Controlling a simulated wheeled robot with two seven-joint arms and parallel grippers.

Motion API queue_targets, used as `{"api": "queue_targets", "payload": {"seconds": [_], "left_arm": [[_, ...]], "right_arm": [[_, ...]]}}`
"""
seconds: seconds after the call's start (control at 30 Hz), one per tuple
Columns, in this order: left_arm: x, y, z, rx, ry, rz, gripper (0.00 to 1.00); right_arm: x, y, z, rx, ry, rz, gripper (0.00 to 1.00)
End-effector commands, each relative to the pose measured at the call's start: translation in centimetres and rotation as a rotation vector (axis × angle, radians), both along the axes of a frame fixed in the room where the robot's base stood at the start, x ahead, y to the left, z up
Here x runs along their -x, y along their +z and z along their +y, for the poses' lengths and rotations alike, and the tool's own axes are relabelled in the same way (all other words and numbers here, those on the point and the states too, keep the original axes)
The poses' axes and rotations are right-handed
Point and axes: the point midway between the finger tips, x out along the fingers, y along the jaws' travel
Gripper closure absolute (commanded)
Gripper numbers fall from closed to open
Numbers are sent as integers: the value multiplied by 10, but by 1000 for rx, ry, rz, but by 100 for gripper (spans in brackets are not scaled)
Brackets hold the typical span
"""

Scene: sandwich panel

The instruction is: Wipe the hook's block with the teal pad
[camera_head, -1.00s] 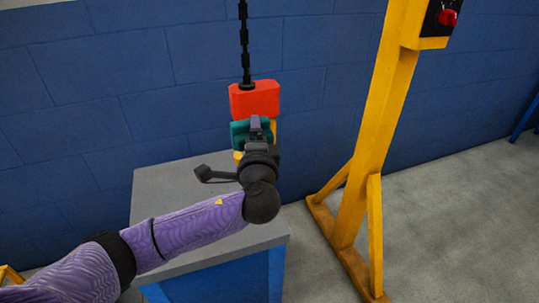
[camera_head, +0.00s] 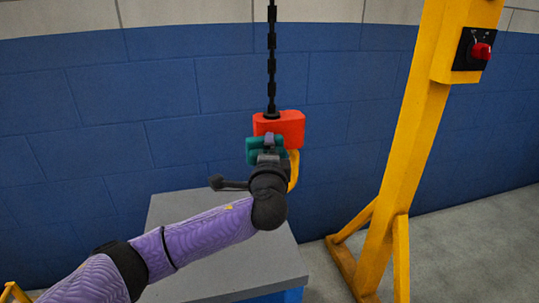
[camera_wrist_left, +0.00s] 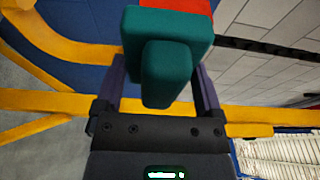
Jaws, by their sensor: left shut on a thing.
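The hook's red block (camera_head: 290,122) hangs on a black chain (camera_head: 271,60) in the head view, with part of the yellow hook (camera_head: 294,170) showing below it. My left gripper (camera_head: 268,145) is in front of the block's lower part. It is shut on the teal pad (camera_head: 252,152), which also shows between the fingers in the left wrist view (camera_wrist_left: 168,72). The pad overlaps the block's lower left edge; I cannot tell whether they touch. In the left wrist view a strip of the red block (camera_wrist_left: 185,5) shows behind the pad. My right gripper is not in view.
A grey-topped bench (camera_head: 185,208) with blue sides stands under the hook. A yellow post (camera_head: 415,140) on a braced foot stands to the right, with a red switch (camera_head: 481,51) on a dark plate. A blue wall (camera_head: 110,100) is behind.

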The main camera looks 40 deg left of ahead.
Motion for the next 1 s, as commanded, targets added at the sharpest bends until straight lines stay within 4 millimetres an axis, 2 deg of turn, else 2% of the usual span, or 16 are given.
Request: {"api": "queue_targets", "payload": {"seconds": [0.6, 1.0], "left_arm": [[-8, 0, 9, -1, 1, 1, 60], [-13, 0, 13, 1, 0, -1, 60]], "right_arm": [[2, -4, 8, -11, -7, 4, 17], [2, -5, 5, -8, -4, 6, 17]]}}
